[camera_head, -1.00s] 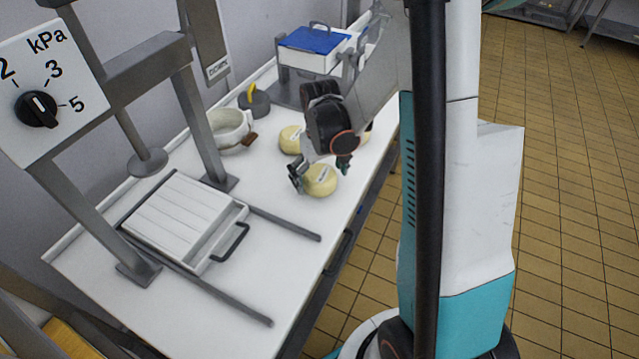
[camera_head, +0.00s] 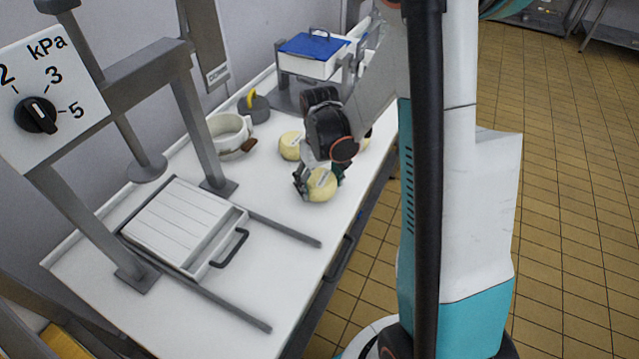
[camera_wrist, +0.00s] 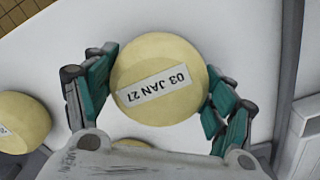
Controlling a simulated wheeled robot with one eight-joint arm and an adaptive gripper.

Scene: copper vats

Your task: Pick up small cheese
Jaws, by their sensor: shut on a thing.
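A small round pale-yellow cheese (camera_head: 322,186) is between the fingers of my gripper (camera_head: 318,180), near the front edge of the white table. In the wrist view the cheese (camera_wrist: 160,62) carries a white label reading "03 JAN 27". The teal finger pads of my gripper (camera_wrist: 160,88) press on its left and right sides. I cannot tell whether it is clear of the table. A second cheese (camera_head: 291,146) sits behind it, and one also shows at the left of the wrist view (camera_wrist: 22,122). Another (camera_head: 364,141) is partly hidden behind my arm.
A press frame (camera_head: 150,68) with a slatted white tray (camera_head: 185,226) and rails stands at the left of the table (camera_head: 215,318). A white pot (camera_head: 230,134), a grey weight with yellow handle (camera_head: 256,106) and a blue-lidded box (camera_head: 312,56) stand farther back. The table's front right is bare.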

